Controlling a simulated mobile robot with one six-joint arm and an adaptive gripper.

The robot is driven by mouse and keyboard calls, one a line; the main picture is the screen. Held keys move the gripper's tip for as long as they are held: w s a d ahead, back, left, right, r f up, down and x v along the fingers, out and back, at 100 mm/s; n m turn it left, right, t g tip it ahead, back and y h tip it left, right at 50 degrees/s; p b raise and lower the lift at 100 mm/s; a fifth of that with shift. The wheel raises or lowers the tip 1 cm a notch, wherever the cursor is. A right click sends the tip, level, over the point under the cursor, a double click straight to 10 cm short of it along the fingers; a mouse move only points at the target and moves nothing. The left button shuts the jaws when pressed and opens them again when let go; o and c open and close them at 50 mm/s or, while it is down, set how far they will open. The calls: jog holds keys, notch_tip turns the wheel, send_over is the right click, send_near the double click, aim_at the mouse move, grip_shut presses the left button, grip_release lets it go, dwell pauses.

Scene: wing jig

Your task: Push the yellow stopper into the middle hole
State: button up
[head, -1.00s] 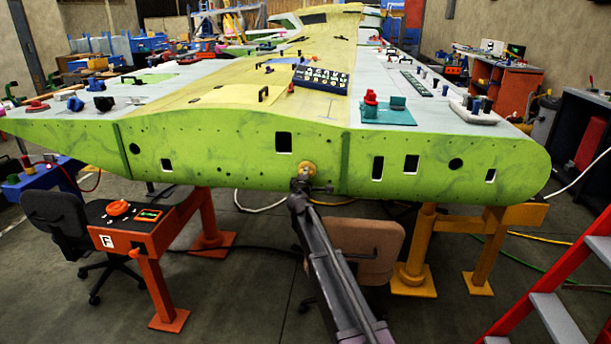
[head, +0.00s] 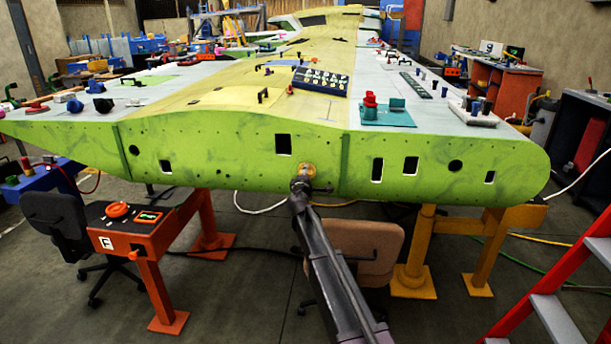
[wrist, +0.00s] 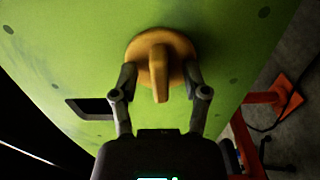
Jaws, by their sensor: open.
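The yellow stopper (head: 308,168) is at the middle of the green wing end face (head: 230,150), low and right of a square opening. In the wrist view the stopper (wrist: 177,47) shows a round flange with a raised grip bar. Its flange lies at the green skin; I cannot tell whether it is fully flush. The hole behind it is hidden. My gripper (wrist: 161,78) is open, with one finger on each side of the stopper and the bar between them. In the head view my gripper (head: 303,185) is just below and in front of the stopper.
Square and round openings (head: 283,144) dot the green face. An orange stand (head: 135,240) is at left and a yellow stand (head: 414,262) at right. A tan chair (head: 365,243) stands behind my arm. A red ladder (head: 560,275) is at the right front.

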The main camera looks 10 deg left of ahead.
jog(key=s, duration=1.2)
jog(key=shift+a, duration=0.25)
jog(key=shift+d, duration=0.1)
dwell(0.4)
jog(key=s+d+f+m+g+h, duration=0.25)
jog(key=s+d+f+m, duration=0.2)
jog(key=d, duration=0.35)
jog(key=s+d+f+m+g+h, duration=0.1)
jog(key=s+d+f+m+g, duration=0.3)
jog(key=d, duration=0.5)
jog(key=s+d+f+m+g+h, duration=0.25)
jog(key=s+d+m, duration=0.2)
jog(key=d, duration=0.35)
jog(key=s+d+f+m+g+y, duration=0.1)
jog(key=s+f+m+g+y, duration=0.25)
jog(key=s, duration=0.75)
jog(key=s+d+f+m+g+y, duration=0.1)
jog(key=s+f+g+y, duration=0.4)
jog(key=s, duration=0.6)
notch_tip(320, 180, up, 22)
jog(key=h+p, duration=0.2)
jog(key=p, duration=1.9)
jog(key=shift+w+d+g, duration=0.15)
jog(key=shift+w+g, duration=0.2)
jog(key=shift+w, duration=0.05)
